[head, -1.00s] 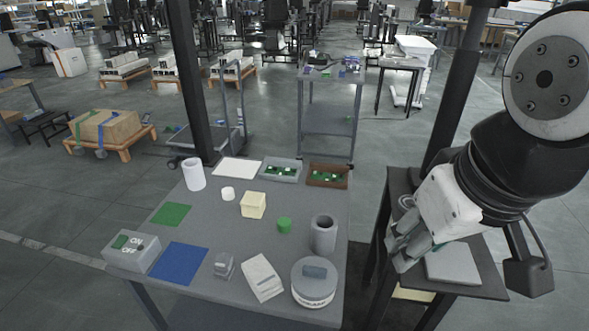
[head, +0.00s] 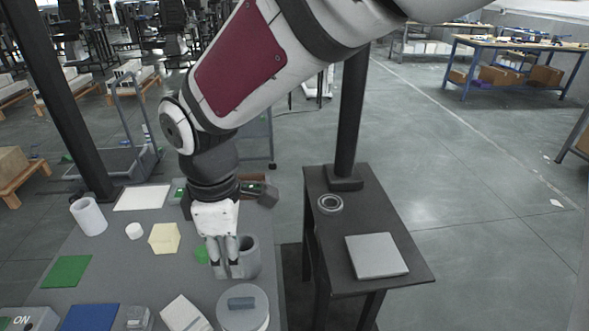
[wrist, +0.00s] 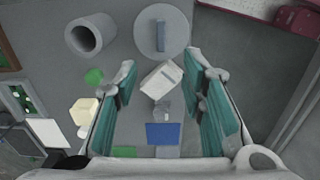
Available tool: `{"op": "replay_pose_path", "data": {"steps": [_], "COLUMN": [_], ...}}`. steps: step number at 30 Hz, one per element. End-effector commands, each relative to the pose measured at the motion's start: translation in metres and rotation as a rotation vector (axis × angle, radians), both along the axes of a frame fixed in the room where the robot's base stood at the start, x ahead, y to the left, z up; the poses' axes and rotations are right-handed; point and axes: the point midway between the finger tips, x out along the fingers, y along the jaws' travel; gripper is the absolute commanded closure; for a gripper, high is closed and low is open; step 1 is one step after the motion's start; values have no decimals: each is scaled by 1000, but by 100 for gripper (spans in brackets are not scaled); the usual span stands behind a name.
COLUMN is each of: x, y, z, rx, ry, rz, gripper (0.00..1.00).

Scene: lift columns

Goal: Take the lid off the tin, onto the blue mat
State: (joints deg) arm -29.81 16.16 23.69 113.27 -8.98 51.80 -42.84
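The round tin (head: 262,322) stands at the near right of the table, partly cut by the lower frame edge. Its grey lid (head: 236,317) is on, with a blue-grey bar handle (head: 242,302) on top. In the wrist view the lid (wrist: 146,38) and its handle (wrist: 160,36) show at the top centre. The blue mat (head: 90,318) lies flat and bare at the front left; it also shows in the wrist view (wrist: 163,134). My gripper (head: 227,274) points down above the table, behind the tin in the head view. In the wrist view its teal-padded fingers (wrist: 161,66) are apart with nothing gripped.
A grey hollow cylinder (head: 250,258) stands close beside my gripper. A white block (head: 184,314) lies left of the tin, with a small grey item (head: 138,318) beyond. A dark side table (head: 350,215) stands right.

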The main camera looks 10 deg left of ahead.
Motion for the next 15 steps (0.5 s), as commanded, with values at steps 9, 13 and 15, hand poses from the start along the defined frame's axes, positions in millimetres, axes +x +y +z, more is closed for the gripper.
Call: {"op": "replay_pose_path", "data": {"steps": [9, 13, 15], "x": [-6, -6, -5], "y": [11, 11, 10], "z": [-39, -63, -75], "rx": [-3, -2, -3], "ry": [18, 17, 16], "rz": [48, 47, 46], "gripper": [62, 62, 62]}}
